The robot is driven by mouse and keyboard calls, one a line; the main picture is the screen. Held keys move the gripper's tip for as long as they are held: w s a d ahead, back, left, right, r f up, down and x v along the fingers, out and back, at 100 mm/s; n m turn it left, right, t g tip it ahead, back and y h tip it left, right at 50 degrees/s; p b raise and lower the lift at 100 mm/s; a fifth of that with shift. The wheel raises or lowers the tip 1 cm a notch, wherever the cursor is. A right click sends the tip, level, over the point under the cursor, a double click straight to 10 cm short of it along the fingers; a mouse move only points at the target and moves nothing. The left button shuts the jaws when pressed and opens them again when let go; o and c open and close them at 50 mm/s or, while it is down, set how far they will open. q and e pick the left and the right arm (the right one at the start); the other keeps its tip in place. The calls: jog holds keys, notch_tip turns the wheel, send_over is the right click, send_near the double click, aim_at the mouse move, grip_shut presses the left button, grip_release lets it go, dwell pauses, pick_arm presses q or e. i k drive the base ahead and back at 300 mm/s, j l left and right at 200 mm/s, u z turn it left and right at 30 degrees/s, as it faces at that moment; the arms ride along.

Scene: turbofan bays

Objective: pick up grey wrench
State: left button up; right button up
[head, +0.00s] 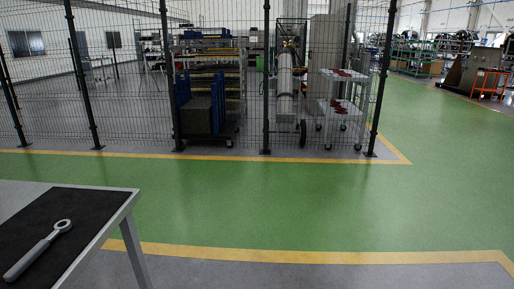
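The grey wrench (39,250) lies on a black mat (88,209) on top of a grey table (132,205) at the lower left of the head view. Its ring end points to the upper right and its handle runs down to the lower left. Nothing touches the wrench apart from the mat under it. Neither of my grippers shows in this view.
The table's right edge and one leg (136,255) stand at the lower left. Green floor (300,205) with yellow lines is open to the right. A dark wire fence (266,80) runs across the back, with carts and shelving behind it.

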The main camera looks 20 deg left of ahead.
aim_at(13, 274)
jog(key=i+u, duration=0.25)
jog(key=i, duration=0.4)
jog(key=i+u, duration=0.25)
jog(key=i, duration=0.4)
jog(key=i+u, duration=0.25)
jog(key=i, duration=0.4)
jog(key=i+l+u, duration=0.25)
jog(key=i, duration=0.4)
jog(key=i+j+u, duration=0.1)
jog(key=u, duration=2.85)
